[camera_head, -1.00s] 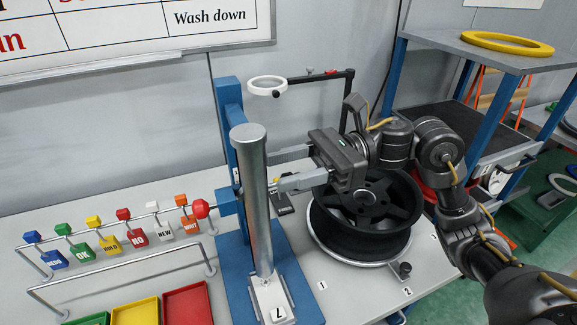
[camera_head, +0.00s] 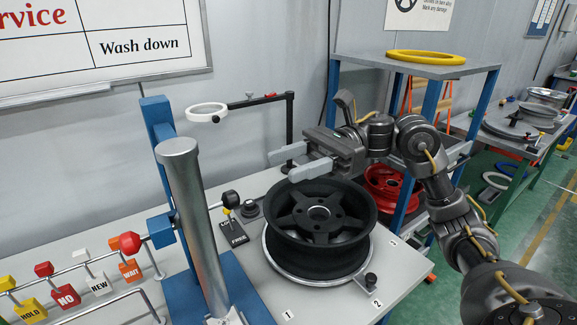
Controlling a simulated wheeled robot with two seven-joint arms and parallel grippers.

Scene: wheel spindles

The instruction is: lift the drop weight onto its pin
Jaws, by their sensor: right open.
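A tall silver cylinder (camera_head: 195,225), which looks like the drop weight, stands in front of a blue post (camera_head: 158,120) at the left. A thin horizontal rod, which may be the pin, crosses at the post with a red ball (camera_head: 130,243) on its left end and a black ball (camera_head: 230,199) on its right. I cannot tell whether the cylinder rests on the rod. My right gripper (camera_head: 291,162) is open and empty above the back of the black wheel, its fingers pointing left, well apart from the cylinder and black ball. My left gripper is not in view.
The black wheel (camera_head: 319,210) sits on a round plate on the bench. A white ring on a black stand (camera_head: 207,112) rises behind. Hanging tags (camera_head: 66,295) are at the lower left. A blue shelf with a yellow ring (camera_head: 426,57) stands behind my right arm.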

